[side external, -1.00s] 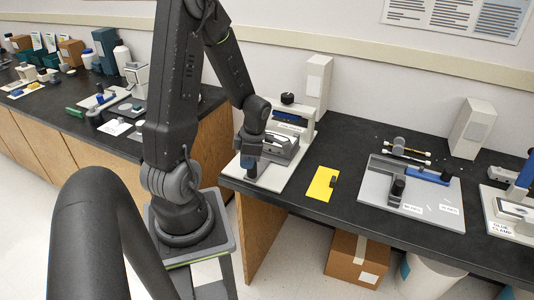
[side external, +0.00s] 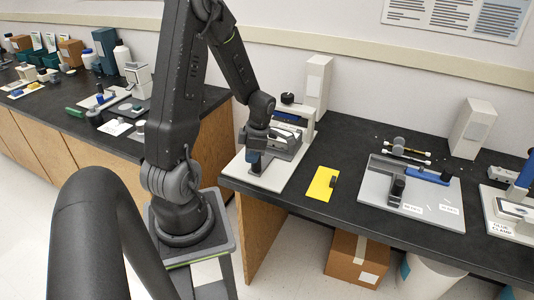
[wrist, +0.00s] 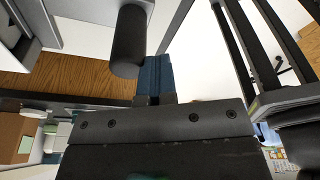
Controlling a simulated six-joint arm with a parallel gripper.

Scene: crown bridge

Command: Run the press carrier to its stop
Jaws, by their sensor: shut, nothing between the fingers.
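The press stands on a white base plate (side external: 243,174) at the left end of the right-hand bench. Its grey carrier (side external: 290,144) lies low on the plate, below a white frame with a black knob (side external: 288,98). My gripper (side external: 254,166) is over the front part of the plate, at the carrier's near end, pointing down. Its blue fingers are closed together and hold nothing. In the wrist view the blue fingers (wrist: 153,78) are beside a dark upright cylinder (wrist: 128,42). I cannot tell whether they touch it.
A yellow sheet (side external: 322,184) lies right of the press. Farther right are a grey tray fixture (side external: 375,190) with a blue bar and a labelled clamp plate (side external: 500,222). A white block (side external: 317,82) stands behind the press. The bench's front edge is close to my gripper.

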